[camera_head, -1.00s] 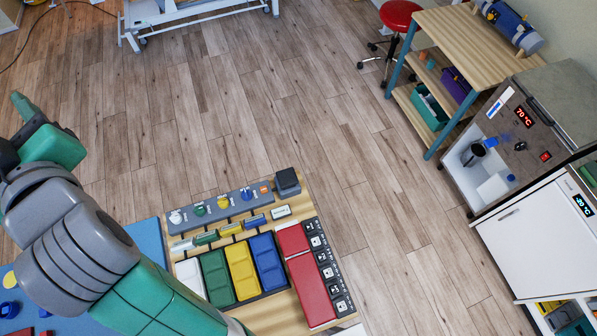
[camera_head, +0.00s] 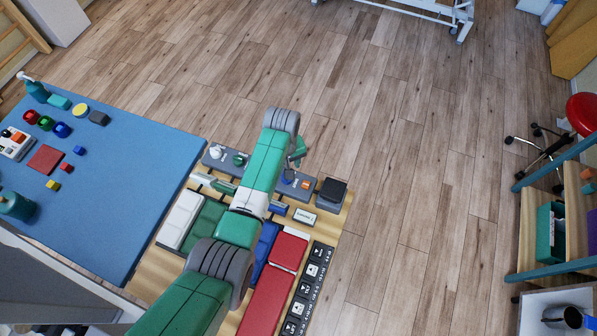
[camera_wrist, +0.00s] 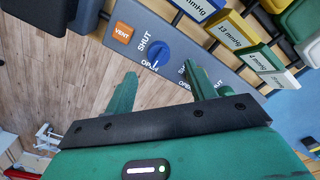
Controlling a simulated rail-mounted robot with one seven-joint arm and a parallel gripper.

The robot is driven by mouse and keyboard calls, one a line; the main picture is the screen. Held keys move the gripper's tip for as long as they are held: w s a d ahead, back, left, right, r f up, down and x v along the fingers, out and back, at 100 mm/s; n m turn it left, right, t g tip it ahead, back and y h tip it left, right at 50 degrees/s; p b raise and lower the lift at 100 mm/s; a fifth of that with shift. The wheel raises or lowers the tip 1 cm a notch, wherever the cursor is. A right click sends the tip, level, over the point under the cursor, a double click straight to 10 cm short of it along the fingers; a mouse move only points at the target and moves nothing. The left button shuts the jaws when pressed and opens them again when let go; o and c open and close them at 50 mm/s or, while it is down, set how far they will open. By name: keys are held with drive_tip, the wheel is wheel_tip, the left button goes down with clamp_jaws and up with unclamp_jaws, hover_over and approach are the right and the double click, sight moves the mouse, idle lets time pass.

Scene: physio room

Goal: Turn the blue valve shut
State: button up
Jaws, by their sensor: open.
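The blue valve (camera_wrist: 158,54) is a round knob on a grey panel (camera_wrist: 186,68), with SHUT and OPEN printed beside it. A pale mark on the knob appears to be on the OPEN side. In the head view the blue valve (camera_head: 288,177) is small and partly hidden by my arm. My gripper (camera_wrist: 161,84) is open and empty, its two green fingers pointing toward the panel with the knob between and beyond their tips. The fingers appear apart from the knob. In the head view my gripper (camera_head: 298,152) is over the far edge of the panel.
An orange VENT button (camera_wrist: 122,33) sits beside the blue valve. White (camera_head: 215,152) and green (camera_head: 240,159) valves stand left along the panel. A dark box (camera_head: 331,192) stands at its right end. Coloured blocks lie in front.

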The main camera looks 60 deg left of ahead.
wheel_tip(320, 180, down, 6)
drive_tip(key=shift+b, duration=0.7)
drive_tip(key=shift+c, duration=0.4)
drive_tip(key=shift+w, duration=0.1)
drive_tip(key=c, duration=0.9)
